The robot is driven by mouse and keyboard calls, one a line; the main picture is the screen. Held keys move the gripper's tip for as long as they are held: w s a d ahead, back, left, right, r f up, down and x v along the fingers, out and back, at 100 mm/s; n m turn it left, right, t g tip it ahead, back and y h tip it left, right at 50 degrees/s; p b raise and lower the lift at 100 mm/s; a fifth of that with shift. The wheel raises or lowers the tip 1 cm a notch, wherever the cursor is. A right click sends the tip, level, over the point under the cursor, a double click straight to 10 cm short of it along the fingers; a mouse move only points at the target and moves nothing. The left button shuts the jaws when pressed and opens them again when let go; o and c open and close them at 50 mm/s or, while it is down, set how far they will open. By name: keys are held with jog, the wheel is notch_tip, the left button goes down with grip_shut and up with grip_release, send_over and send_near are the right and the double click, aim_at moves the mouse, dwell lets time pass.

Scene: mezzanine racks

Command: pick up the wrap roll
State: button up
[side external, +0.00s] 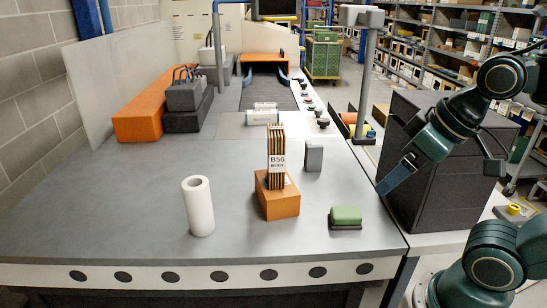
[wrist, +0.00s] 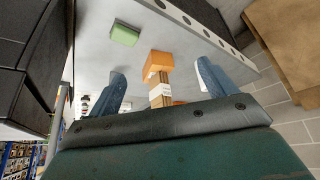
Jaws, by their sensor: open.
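The wrap roll (side external: 199,210) is a white hollow cylinder standing upright on the grey table, left of the orange block in the side view. In the wrist view a white sliver (wrist: 202,82) shows beside the right finger; it may be the roll, mostly hidden by that finger. My gripper (side external: 385,187) has blue fingers and is over the table's right edge, well to the right of the roll and above the table. In the wrist view my gripper (wrist: 160,70) has its fingers wide apart with nothing held between them.
An orange block (side external: 278,202) with an upright stack labelled B56 (side external: 277,155) stands between roll and gripper. A green-topped item (side external: 345,216) and a grey box (side external: 314,155) are nearby. A black cabinet (side external: 440,185) stands right. The table left of the roll is clear.

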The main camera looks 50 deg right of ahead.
jog(key=w+a+r+n+y, duration=0.1)
jog(key=w+a+r+n, duration=0.3)
jog(key=w, duration=0.5)
jog(key=n+g+y, duration=0.2)
jog(key=n+g, duration=0.3)
jog(key=n, duration=0.5)
send_over(198, 177)
jog(key=s+d, duration=0.1)
jog(key=s, duration=0.1)
notch_tip(198, 177, down, 8)
jog(key=shift+s+d+r, duration=0.15)
jog(key=shift+s+d, duration=0.05)
jog(key=shift+x, duration=4.35)
jog(key=shift+w, duration=0.15)
